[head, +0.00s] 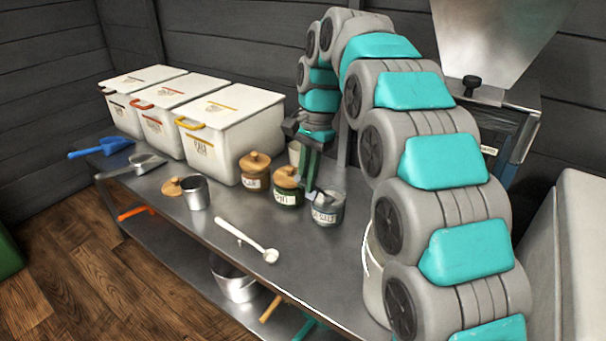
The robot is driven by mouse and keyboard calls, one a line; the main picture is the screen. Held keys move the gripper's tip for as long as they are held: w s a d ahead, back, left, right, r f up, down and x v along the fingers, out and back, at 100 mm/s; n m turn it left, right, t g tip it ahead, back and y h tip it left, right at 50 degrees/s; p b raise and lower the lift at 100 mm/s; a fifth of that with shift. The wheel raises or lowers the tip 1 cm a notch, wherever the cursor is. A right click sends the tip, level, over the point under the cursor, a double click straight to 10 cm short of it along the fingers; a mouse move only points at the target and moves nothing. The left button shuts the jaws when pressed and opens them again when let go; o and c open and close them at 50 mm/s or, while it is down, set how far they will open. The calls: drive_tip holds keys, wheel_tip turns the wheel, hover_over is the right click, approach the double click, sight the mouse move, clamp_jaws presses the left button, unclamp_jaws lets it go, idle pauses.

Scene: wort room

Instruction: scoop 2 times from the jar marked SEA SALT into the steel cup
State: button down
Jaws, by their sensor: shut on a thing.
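The jar marked SEA SALT (327,212) is a grey glass jar on the steel bench, with no lid on it. My gripper (312,150) is above and slightly left of this jar, pointing down. It is shut on a green-handled tool (311,168), whose lower end reaches down to the jar's mouth. Whether that end is in the salt is hidden. The steel cup (195,193) stands upright on the bench to the left, well apart from my gripper. Its contents cannot be seen.
Two wooden-lidded jars, brown (255,182) and green (287,196), stand close left of the salt jar. A white spoon (247,240) lies in front. A wooden lid (173,187) lies by the cup. White bins (229,140) line the back. Bare bench (235,208) separates cup and jars.

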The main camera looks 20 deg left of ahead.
drive_tip(key=shift+w+d+f, duration=0.25)
drive_tip(key=shift+w+f, duration=0.2)
drive_tip(key=shift+f, duration=0.35)
drive_tip(key=shift+d+f+t, duration=0.1)
drive_tip(key=shift+f+t, duration=0.2)
drive_tip(key=shift+f, duration=0.25)
drive_tip(key=shift+s+a+f+t+h+b, duration=0.35)
drive_tip(key=shift+t+h+b, duration=0.2)
drive_tip(key=shift+b, duration=0.45)
drive_tip(key=shift+s+a+r+t+h+b, duration=0.4)
drive_tip(key=shift+s+t+b, duration=0.3)
drive_tip(key=shift+t+b, duration=0.2)
drive_tip(key=shift+s+a+r+t+h+b, duration=0.25)
drive_tip(key=shift+s+t+h+b, duration=0.3)
drive_tip(key=shift+t+b, duration=0.4)
drive_tip(key=shift+s+a+r+t+h+b, duration=0.3)
drive_tip(key=shift+s+a+r+t+b, duration=0.05)
drive_tip(key=shift+s+t+b, duration=0.5)
